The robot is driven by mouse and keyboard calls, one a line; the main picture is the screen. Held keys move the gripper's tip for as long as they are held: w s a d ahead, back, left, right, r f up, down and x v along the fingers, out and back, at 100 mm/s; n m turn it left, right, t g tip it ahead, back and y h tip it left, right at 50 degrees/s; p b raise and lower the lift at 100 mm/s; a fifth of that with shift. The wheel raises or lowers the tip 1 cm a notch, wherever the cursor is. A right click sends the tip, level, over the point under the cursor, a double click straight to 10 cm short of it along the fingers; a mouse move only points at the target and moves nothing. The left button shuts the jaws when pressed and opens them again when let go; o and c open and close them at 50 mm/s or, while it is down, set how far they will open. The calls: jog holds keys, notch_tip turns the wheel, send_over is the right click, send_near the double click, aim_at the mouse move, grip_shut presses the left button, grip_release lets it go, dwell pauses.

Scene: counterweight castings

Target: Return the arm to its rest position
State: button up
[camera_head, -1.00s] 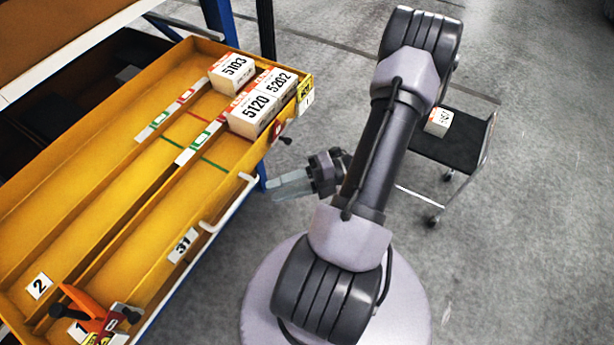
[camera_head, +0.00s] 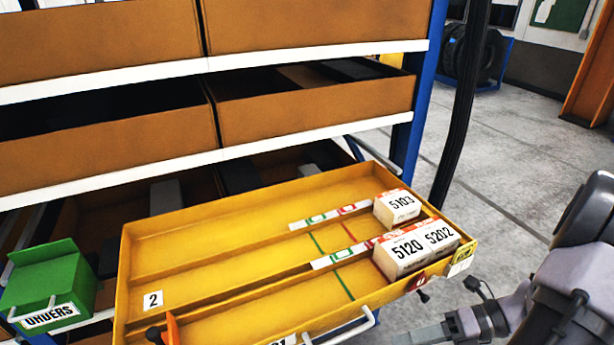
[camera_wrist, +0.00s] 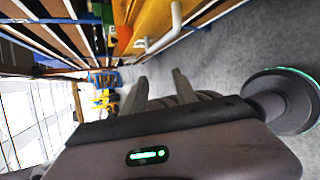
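My arm shows at the lower right of the head view, beside the front of the pulled-out yellow drawer (camera_head: 215,250). My gripper (camera_head: 408,338) is at the bottom edge of that view, apart from the drawer and partly cut off. In the wrist view my gripper (camera_wrist: 160,78) has its two fingers apart with nothing held between them. Beyond them lie grey floor (camera_wrist: 215,60) and the drawer's side with its white handle (camera_wrist: 165,32).
White boxes marked 5103 (camera_head: 397,207), 5120 (camera_head: 403,258) and 5202 (camera_head: 440,236) stand in the drawer's right end. A green bin (camera_head: 50,280) is at the left. Shelves with brown bins (camera_head: 310,115) rise behind. Open floor (camera_head: 515,180) lies to the right.

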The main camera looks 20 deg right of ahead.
jog(key=w+a+r+n+h+b, duration=0.1)
jog(key=a+r+n+h+b, duration=0.1)
jog(key=a+n, duration=0.5)
jog(key=w+a+r+n+h+b, duration=0.1)
jog(key=a+r+n+h+b, duration=0.2)
jog(key=a+n, duration=0.5)
jog(key=w+a+r+n+h+b, duration=0.1)
jog(key=a+n, duration=0.7)
jog(key=n, duration=1)
jog(key=r+h+b, duration=0.1)
jog(key=h+b, duration=0.1)
jog(key=h, duration=0.1)
jog(key=shift+w+r+h, duration=0.25)
jog(key=shift+w+h, duration=0.05)
jog(key=shift+h, duration=0.1)
jog(key=shift+a, duration=0.1)
